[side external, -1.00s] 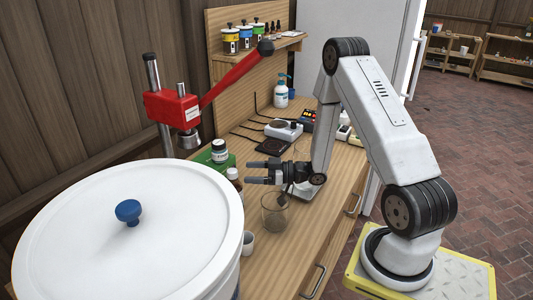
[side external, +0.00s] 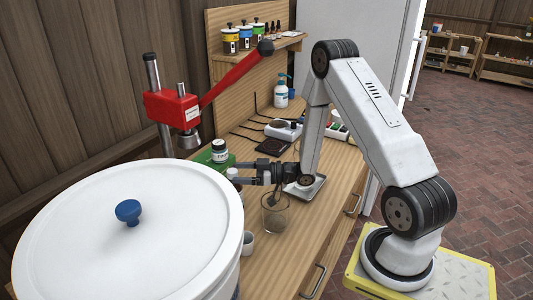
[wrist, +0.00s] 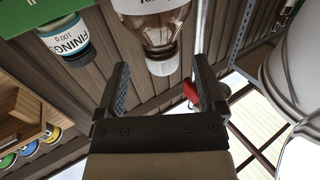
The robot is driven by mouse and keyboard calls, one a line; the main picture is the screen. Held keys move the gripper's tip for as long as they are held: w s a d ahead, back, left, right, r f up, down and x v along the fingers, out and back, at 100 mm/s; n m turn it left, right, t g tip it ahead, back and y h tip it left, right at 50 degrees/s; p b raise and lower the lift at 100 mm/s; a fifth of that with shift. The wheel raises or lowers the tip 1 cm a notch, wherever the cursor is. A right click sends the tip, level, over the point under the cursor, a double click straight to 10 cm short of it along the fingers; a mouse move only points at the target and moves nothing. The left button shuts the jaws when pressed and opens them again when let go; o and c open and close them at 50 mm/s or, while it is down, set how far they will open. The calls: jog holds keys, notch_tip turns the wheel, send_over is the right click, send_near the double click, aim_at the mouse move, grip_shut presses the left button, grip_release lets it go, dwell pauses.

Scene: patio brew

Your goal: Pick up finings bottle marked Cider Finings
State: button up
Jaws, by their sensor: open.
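A bottle with a white cap (side external: 231,173) stands by the left end of my gripper, partly hidden behind it. The wrist view shows this clear-brown bottle (wrist: 160,37) upside down, its label cut off at the top edge and unreadable. My gripper (side external: 239,173) is open and empty. Its fingers (wrist: 160,66) point towards the bottle, whose cap appears between the tips.
A glass beaker (side external: 275,214) and a small cup (side external: 248,243) stand near the counter's front. A large white lidded bucket (side external: 70,235) fills the near left. A red lever device (side external: 170,108) stands behind.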

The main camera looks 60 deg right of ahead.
jog(key=shift+x, duration=2.3)
jog(key=shift+a, duration=0.1)
grip_shut()
